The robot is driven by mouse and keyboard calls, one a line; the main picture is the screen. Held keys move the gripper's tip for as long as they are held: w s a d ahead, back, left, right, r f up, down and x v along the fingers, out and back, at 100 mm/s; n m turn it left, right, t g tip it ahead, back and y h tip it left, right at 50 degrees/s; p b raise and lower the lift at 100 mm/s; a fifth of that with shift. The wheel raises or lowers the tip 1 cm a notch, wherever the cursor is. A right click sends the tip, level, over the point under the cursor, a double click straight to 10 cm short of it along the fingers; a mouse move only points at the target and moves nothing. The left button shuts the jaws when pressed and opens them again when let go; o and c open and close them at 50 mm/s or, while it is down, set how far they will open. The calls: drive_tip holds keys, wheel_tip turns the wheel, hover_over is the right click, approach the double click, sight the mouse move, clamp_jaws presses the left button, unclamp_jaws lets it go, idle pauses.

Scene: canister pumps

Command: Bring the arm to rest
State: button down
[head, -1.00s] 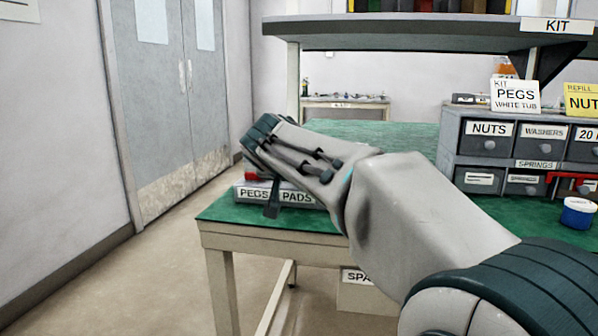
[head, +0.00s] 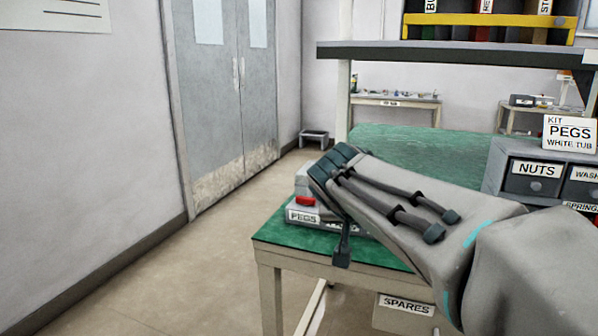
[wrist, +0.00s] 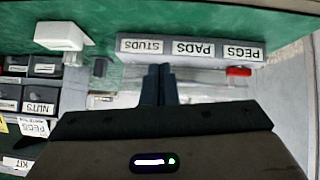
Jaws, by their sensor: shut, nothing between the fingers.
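My arm reaches in from the lower right in the head view, over the near corner of the green-topped bench (head: 275,238). My gripper (head: 342,258) hangs at its far end, beside a grey labelled bin unit (head: 302,217). In the wrist view the two dark fingers of my gripper (wrist: 159,70) lie together with nothing between them. They point toward the bin unit with the labels PEGS, PADS and STUDS (wrist: 190,48). I cannot tell whether the fingers touch it.
A red piece (head: 305,201) shows at the bin unit. A grey drawer unit (head: 537,178) with a PEGS card (head: 570,134) stands at the right. A dark shelf (head: 450,52) spans above the bench. A SPARES box (head: 404,308) sits below. The floor (head: 190,270) at left is clear.

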drive_tip(key=s+d+r+n+g+y+p, duration=0.1)
drive_tip(key=s+r+g+y+p, duration=0.1)
drive_tip(key=s+r+p, duration=0.4)
drive_tip(key=s+d+r+n+g+y+p, duration=0.1)
drive_tip(key=s+r+p, duration=0.5)
drive_tip(key=s+p, duration=0.7)
drive_tip(key=d+g+y+p, duration=0.1)
drive_tip(key=g+p, duration=0.1)
drive_tip(key=p, duration=0.8)
drive_tip(key=shift+s+d+n+g, duration=0.15)
drive_tip(key=shift+s+n+g, duration=0.2)
drive_tip(key=shift+n+g, duration=0.05)
drive_tip(key=shift+r, duration=0.1)
